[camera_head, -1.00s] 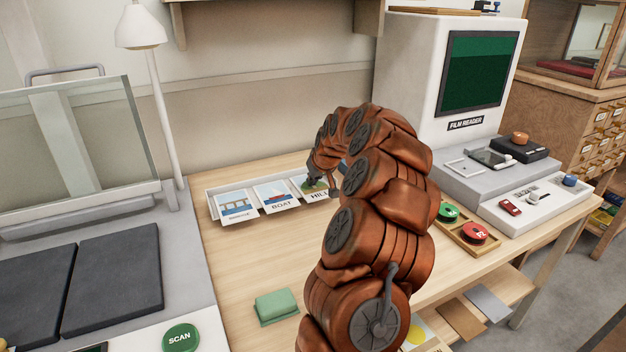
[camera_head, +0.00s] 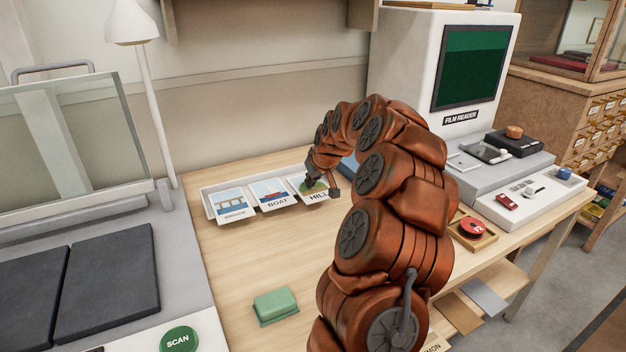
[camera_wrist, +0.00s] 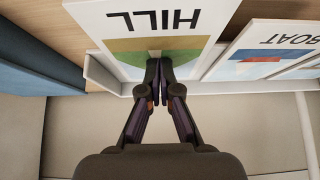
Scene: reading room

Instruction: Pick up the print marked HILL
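The print marked HILL (camera_head: 313,193) is a white card with a green and tan hill picture, at the right end of a row of prints in the head view. It also shows large in the wrist view (camera_wrist: 190,43), overlapping the tray rim. My gripper (camera_wrist: 159,68) is at the card's picture end, its fingertips together on the card with only a thin gap. In the head view my gripper (camera_head: 322,187) partly covers the card. I cannot tell if the card is clear of the tray.
The print marked BOAT (camera_head: 272,193) and a bridge print (camera_head: 233,204) lie left in the white tray (camera_head: 208,203). The film reader (camera_head: 398,70) stands right; a lamp (camera_head: 152,110) stands left.

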